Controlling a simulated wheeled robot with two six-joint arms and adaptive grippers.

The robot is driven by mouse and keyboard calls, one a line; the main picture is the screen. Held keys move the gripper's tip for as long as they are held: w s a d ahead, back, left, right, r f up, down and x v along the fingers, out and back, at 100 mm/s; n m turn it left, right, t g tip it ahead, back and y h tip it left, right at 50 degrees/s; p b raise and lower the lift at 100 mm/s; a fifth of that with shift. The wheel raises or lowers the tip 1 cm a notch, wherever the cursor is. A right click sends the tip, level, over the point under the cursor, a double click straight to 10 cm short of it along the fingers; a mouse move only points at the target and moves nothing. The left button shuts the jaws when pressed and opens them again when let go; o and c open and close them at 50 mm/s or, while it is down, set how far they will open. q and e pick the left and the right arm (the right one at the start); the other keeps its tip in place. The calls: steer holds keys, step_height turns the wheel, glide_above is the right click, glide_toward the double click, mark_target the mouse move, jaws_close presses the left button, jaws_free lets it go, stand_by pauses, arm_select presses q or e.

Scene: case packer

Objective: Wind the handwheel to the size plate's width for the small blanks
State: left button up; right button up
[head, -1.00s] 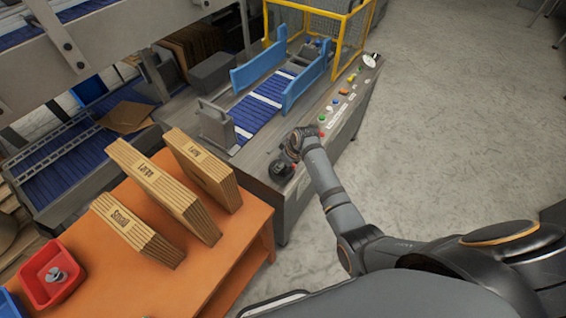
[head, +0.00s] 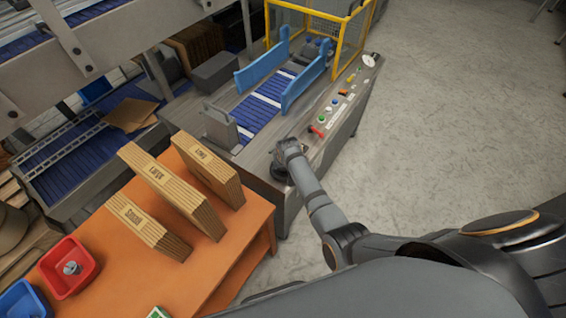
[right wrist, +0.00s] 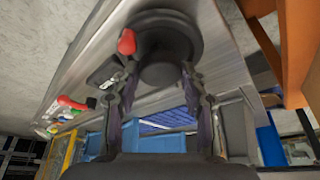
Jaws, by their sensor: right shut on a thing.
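The dark round handwheel (head: 279,172) sits at the near end of the machine's control side, mostly covered by my right gripper (head: 284,160). In the right wrist view the handwheel (right wrist: 168,42) fills the top middle, with a red knob (right wrist: 126,42) at its rim. My right gripper (right wrist: 158,82) has its fingers on either side of the wheel's hub and is shut on it. A dark plate (right wrist: 104,72) lies beside the wheel; its marks are too small to read. The small blanks (head: 148,229) stand as a bundle on the orange table. My left gripper is out of view.
Bundles marked Large (head: 178,192) and Long (head: 209,174) stand beside the small ones. Blue guide rails (head: 304,82) flank the blue belt (head: 262,106). A red lever (head: 317,131) and several buttons line the panel. A red bin (head: 70,268) sits on the table. The floor to the right is clear.

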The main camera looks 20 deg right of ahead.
mark_target(284, 176)
stand_by(0.3)
steer(key=o, duration=1.1)
steer(key=v, duration=0.7)
steer(key=shift+a+r, duration=0.1)
steer(key=shift+r, duration=0.15)
